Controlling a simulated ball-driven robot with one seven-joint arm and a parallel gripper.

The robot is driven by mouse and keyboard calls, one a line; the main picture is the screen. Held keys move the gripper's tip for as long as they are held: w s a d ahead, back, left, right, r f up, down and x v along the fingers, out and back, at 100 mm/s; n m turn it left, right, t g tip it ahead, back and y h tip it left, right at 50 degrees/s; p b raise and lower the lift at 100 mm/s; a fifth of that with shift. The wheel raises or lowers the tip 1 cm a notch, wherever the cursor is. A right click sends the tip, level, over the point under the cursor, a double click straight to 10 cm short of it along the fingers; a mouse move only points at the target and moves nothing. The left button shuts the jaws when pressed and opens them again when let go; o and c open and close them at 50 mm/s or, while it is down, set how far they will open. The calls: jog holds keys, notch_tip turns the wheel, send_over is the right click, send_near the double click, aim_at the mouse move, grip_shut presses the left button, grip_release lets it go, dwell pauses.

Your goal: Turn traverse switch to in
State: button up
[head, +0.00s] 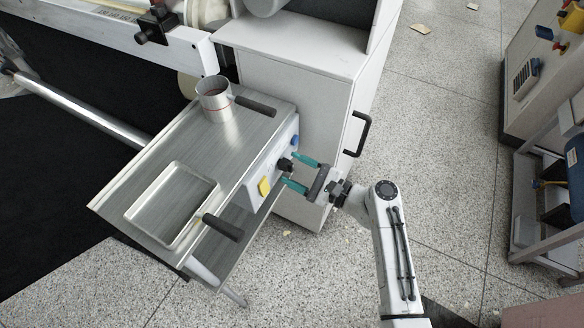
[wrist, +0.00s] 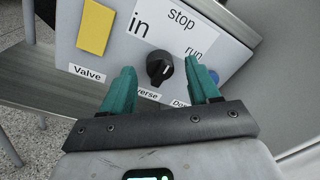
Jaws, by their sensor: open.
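The traverse switch is a black rotary knob (wrist: 160,68) on a light panel (wrist: 222,40), in the middle of the wrist view. The word "in" stands at its upper left, "stop" above it and "run" at its upper right. Its lower label is partly hidden and reads "verse". The knob's exact pointing is too small to tell. My gripper (wrist: 158,76) is open, its two teal fingers on either side of the knob, with gaps visible in this view. In the head view the knob (head: 285,163) is at the fingertips of my gripper (head: 289,169); contact cannot be told.
A yellow switch (wrist: 96,27) labelled "Valve" is left of the knob. A blue button (wrist: 213,76) is partly hidden behind the right finger. A metal table (head: 150,160) holds a tray (head: 143,208) and a metal cup (head: 214,103). A white cabinet (head: 318,125) stands behind.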

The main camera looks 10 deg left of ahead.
jog(key=shift+w+a, duration=0.25)
jog(key=shift+a, duration=0.4)
jog(key=shift+c, duration=0.3)
jog(key=c, duration=1)
